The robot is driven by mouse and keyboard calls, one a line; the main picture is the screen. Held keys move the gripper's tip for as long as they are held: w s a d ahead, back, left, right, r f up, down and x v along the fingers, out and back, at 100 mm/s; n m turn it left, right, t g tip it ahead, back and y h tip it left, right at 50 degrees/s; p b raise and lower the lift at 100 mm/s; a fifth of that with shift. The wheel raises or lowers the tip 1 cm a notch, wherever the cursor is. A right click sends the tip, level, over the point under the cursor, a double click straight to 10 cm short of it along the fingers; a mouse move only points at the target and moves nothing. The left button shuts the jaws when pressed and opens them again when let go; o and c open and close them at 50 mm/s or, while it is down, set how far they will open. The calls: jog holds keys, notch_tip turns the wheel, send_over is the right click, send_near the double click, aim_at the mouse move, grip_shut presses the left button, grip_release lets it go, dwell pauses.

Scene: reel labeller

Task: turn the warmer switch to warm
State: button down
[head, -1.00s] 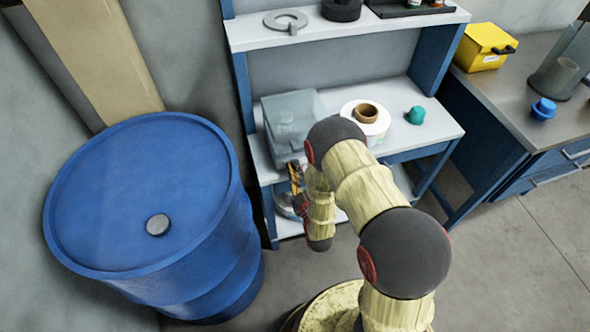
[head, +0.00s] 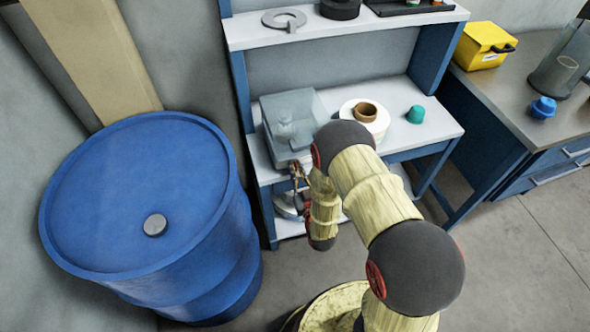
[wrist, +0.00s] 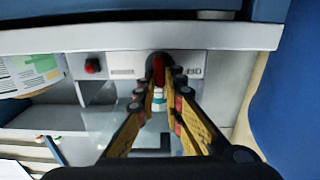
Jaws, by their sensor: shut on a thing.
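The warmer appears to be the grey box with a clear cover (head: 290,112) on the left of the shelf unit's worktop. In the wrist view its light front panel (wrist: 215,66) carries a dark round switch with a red bar (wrist: 158,68). The red bar stands about upright in that view. My gripper (wrist: 160,84) is shut on this switch, its fingertips on either side of the red bar. In the head view my gripper (head: 299,178) is at the box's front, small and partly hidden by my arm. The switch is hidden there.
A second red knob (wrist: 92,66) sits left on the same panel. A white reel (head: 376,118) and a green cup (head: 415,114) stand right of the box. A large blue drum (head: 140,200) stands close on the left. Open floor lies at the right.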

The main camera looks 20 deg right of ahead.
jog(key=shift+d+f+m+b, duration=0.1)
jog(key=shift+d+m+b, duration=0.1)
jog(key=shift+m, duration=1)
jog(key=shift+d+m+b, duration=0.1)
jog(key=shift+m+b, duration=0.15)
jog(key=shift+m, duration=0.95)
jog(key=shift+d+f+m+b, duration=0.1)
jog(key=shift+m+b, duration=0.1)
jog(key=shift+m, duration=1)
jog(key=c, duration=1.9)
grip_release()
jog(key=s, duration=1.2)
